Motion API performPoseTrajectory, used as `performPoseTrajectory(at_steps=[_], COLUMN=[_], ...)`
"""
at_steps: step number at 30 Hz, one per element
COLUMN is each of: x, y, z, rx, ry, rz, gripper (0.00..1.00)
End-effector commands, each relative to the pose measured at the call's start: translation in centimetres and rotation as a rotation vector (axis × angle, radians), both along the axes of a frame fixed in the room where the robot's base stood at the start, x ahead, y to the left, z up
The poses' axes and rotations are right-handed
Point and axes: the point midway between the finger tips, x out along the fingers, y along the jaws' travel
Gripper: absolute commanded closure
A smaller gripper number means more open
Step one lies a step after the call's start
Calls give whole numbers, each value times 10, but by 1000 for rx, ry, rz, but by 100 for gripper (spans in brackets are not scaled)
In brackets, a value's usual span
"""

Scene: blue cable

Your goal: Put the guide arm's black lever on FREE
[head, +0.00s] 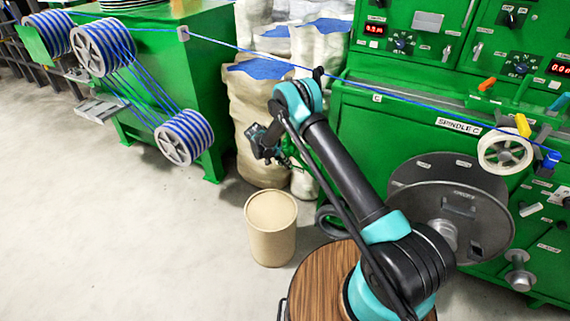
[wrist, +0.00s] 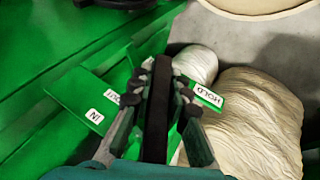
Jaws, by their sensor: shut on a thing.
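The black lever (wrist: 157,120) is a dark upright bar in the middle of the wrist view. My gripper (wrist: 158,82) has its two fingers closed on it, one on each side. A green plate by the lever carries a HOLD label (wrist: 208,95) just right of the fingers. An IN label (wrist: 95,116) and a partly hidden label lie to the left. No FREE label is readable. In the head view my gripper (head: 268,148) is beside the green machine, above and behind the cardboard drum; the lever cannot be made out there.
A tan drum (head: 271,235) stands on the floor below my gripper. Wrapped white sacks (head: 255,125) stand close behind it. A blue cable (head: 400,94) runs above my arm to the white pulley (head: 505,152). A grey spool (head: 455,208) is at right. Floor at left is clear.

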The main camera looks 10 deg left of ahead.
Motion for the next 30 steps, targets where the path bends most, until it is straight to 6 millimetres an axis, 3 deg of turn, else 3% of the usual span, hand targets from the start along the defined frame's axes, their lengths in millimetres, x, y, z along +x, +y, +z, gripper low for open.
performPoseTrajectory(at_steps=[15,16,21,30], x=[0,0,0,0], y=[-1,-1,-1,0], z=[0,0,0,1], rx=[-21,-21,-20,-20], ry=[7,7,7,8], rz=[1,1,0,1], gripper=[100,82,62,62])
